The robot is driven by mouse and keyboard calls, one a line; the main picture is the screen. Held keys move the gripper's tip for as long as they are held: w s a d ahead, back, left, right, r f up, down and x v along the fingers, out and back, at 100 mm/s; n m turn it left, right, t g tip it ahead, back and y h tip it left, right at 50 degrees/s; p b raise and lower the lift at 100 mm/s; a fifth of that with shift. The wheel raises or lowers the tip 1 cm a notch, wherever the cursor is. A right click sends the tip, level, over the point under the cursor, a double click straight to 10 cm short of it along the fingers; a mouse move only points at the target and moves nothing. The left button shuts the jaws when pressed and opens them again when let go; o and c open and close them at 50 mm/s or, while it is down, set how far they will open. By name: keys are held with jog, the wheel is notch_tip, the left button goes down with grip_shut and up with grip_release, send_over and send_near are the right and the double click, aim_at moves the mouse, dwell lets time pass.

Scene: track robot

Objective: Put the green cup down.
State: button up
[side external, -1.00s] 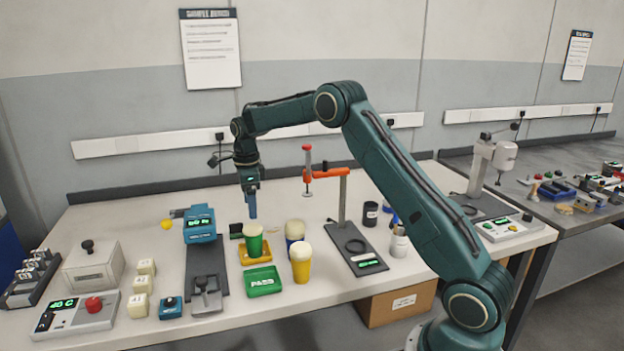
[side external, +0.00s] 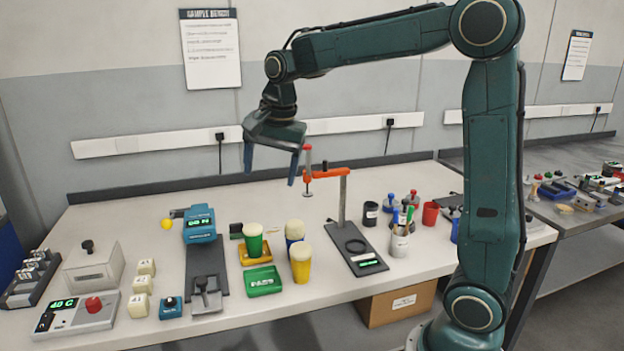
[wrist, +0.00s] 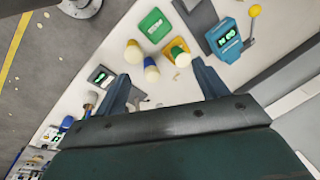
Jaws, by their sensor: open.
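The green cup (side external: 253,245) stands upright with a pale, rounded top, on a yellow tray (side external: 245,260) on the bench. It also shows in the wrist view (wrist: 178,48). My gripper (side external: 272,178) is open and empty, raised well above the bench and clear of the cup. In the wrist view its two fingers (wrist: 160,85) are spread, with the cups beyond them. The green tray marked PASS (side external: 263,288) lies in front of the yellow tray and is empty.
A yellow cup (side external: 300,270) and a blue cup (side external: 294,232) stand right of the green cup. A stand with an orange arm (side external: 326,179) rises farther right. A blue device (side external: 200,225) is on the left. Bare bench (side external: 120,225) shows at the back left.

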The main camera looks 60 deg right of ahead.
jog(key=s+a+f+n+t, duration=0.1)
jog(key=s+a+n, duration=0.2)
jog(key=s+n, duration=0.4)
jog(key=s+a+f+n+t, duration=0.1)
jog(key=s+n, duration=0.6)
jog(key=s, duration=0.9)
jog(key=shift+a+n+t, duration=0.3)
jog(key=shift+a+t, duration=0.2)
jog(key=shift+a, duration=0.85)
jog(key=shift+w, duration=0.1)
